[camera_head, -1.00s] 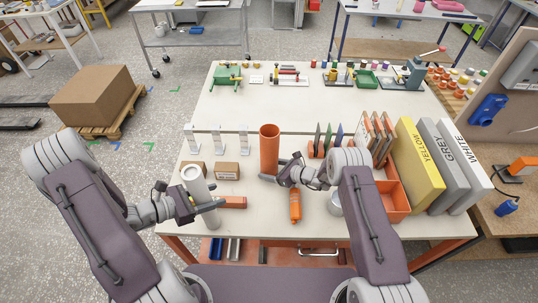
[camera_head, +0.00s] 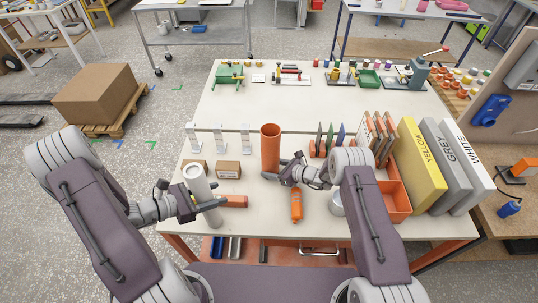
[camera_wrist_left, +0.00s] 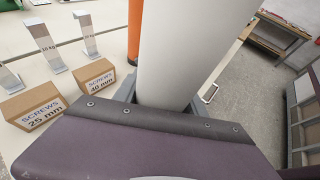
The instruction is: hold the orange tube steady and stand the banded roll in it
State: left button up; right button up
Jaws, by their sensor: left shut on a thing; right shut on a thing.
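The orange tube (camera_head: 270,147) stands upright and open-topped near the middle of the table. My right gripper (camera_head: 281,170) is shut on its lower part from the right. The roll (camera_head: 198,186), pale grey-white and long, is held by my left gripper (camera_head: 208,203) at the table's front left, left of the tube and apart from it. The roll leans slightly, its top to the left. In the left wrist view the roll (camera_wrist_left: 185,50) fills the middle between the jaws, and part of the orange tube (camera_wrist_left: 134,30) shows behind it. No band is clear on the visible side.
Small screw boxes (camera_head: 228,169) and weight stands (camera_head: 220,140) lie behind the roll. An orange bottle (camera_head: 296,206) and a grey cup (camera_head: 336,203) are near my right arm. An orange divider rack (camera_head: 397,203) and large binders (camera_head: 418,168) fill the right side.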

jog(key=shift+s, duration=0.1)
jog(key=shift+a, duration=0.1)
pick_arm(q)
jog(key=w+d+r+n+t+y, duration=0.25)
jog(key=w+r, duration=0.55)
jog(key=w, duration=0.4)
jog(key=w+d+r+n+t+y, duration=0.1)
jog(key=w+d+r, duration=0.2)
jog(key=w+r, duration=0.65)
jog(key=w+d+r+n+t+y, duration=0.1)
jog(key=w+d+r+n, duration=0.1)
jog(key=w+d+r, duration=0.35)
jog(key=s+d+r+m+g+h, duration=0.2)
jog(key=s+d+m, duration=0.1)
jog(key=d, duration=0.4)
jog(key=shift+s+d, duration=0.25)
jog(key=shift+d, duration=0.15)
jog(key=shift+h, duration=0.25)
